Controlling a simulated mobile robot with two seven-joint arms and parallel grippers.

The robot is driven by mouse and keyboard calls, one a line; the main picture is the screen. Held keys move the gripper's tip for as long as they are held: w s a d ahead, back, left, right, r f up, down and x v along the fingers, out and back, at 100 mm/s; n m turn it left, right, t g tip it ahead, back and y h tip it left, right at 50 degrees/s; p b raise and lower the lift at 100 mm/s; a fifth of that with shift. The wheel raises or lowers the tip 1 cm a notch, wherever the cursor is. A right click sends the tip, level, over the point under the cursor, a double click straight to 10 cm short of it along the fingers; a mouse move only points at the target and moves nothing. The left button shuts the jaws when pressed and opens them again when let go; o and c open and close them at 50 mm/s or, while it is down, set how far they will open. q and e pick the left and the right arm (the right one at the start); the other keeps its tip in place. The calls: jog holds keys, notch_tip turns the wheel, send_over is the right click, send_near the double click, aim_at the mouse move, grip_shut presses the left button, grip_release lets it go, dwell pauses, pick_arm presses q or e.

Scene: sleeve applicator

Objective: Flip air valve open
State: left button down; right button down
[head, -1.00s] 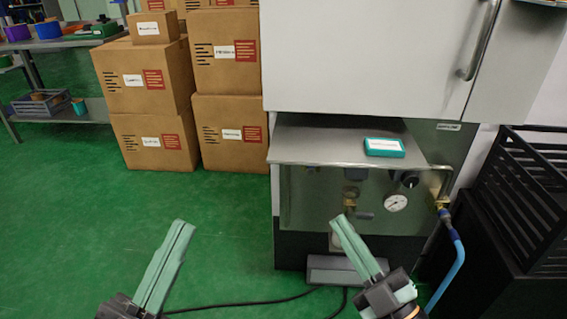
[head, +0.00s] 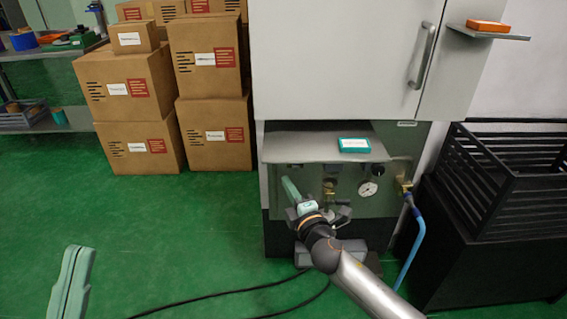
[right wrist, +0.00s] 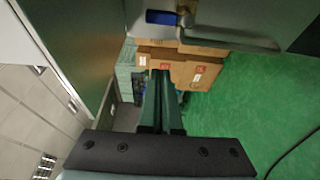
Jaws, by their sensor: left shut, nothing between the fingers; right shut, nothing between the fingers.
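The machine's lower panel (head: 378,200) is set back under a metal shelf (head: 285,148). A brass valve fitting (head: 329,190) shows on it, left of a round gauge (head: 368,189). In the right wrist view, a blue lever (right wrist: 162,17) sits beside a brass part at the top edge. My right gripper (head: 288,182) is shut and empty under the shelf, left of the brass fitting. Its fingers (right wrist: 162,85) show apart from the lever in the wrist view. My right wrist partly covers the panel's lower part. My left gripper (head: 79,251) is shut and empty over the floor.
A teal box (head: 354,145) lies on the shelf above the panel. A blue hose (head: 416,240) hangs from a brass fitting at the right. A black slatted crate (head: 490,190) stands further right. Stacked cartons (head: 125,90) stand at the left. Green floor is open in front.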

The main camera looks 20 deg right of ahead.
jog(key=shift+w, duration=0.1)
